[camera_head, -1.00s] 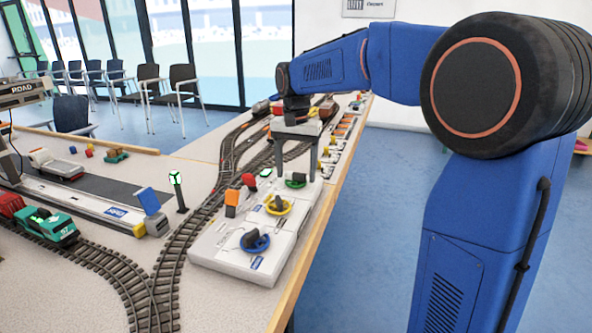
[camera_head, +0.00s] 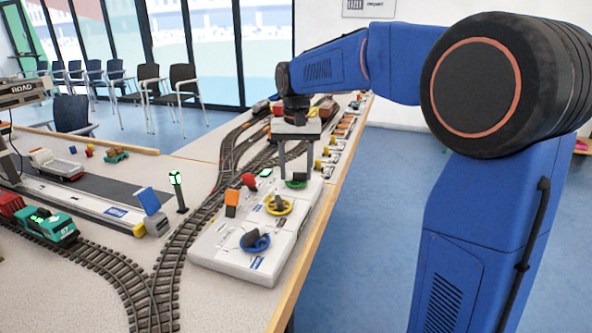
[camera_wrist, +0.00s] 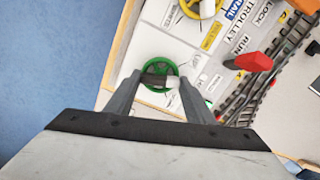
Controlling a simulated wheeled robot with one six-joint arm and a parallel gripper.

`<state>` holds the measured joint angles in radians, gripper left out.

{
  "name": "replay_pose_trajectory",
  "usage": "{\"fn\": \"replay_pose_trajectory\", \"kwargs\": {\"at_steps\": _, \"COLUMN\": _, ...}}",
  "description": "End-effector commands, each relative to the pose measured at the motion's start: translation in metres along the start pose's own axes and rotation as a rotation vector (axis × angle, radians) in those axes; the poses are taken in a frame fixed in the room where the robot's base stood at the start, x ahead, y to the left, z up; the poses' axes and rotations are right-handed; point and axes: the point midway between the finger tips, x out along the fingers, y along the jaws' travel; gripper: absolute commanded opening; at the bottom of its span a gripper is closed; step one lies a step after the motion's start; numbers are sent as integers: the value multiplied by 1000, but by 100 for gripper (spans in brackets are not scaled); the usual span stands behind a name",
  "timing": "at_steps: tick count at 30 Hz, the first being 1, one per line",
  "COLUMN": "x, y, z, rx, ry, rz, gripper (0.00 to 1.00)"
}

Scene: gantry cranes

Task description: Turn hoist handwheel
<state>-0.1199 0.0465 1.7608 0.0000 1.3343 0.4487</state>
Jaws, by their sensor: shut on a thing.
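A green handwheel (camera_head: 297,184) sits at the far end of the white control panel (camera_head: 222,262). In the wrist view the green handwheel (camera_wrist: 152,64) shows as a ring with a dark bar across its middle. My gripper (camera_head: 296,175) points down over it from above. In the wrist view my gripper (camera_wrist: 160,82) has one finger at each end of the bar and is shut on it. The fingers hide parts of the ring. No label reading "hoist" is legible.
A yellow handwheel (camera_head: 279,208) and a blue handwheel (camera_head: 262,246) stand nearer on the panel. A red knob (camera_head: 249,180) and an orange block (camera_head: 232,198) are left of them. Model tracks (camera_head: 172,255) run along the left. The table's wooden edge (camera_head: 311,257) is on the right.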

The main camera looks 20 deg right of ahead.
Motion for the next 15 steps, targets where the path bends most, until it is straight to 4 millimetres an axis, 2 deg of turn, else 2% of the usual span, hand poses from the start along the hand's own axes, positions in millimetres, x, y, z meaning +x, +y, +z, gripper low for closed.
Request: {"fn": "replay_pose_trajectory", "kwargs": {"at_steps": 15, "x": 0, "y": 0, "z": 0, "rx": -422, "ry": 0, "rz": 0, "gripper": 26}}
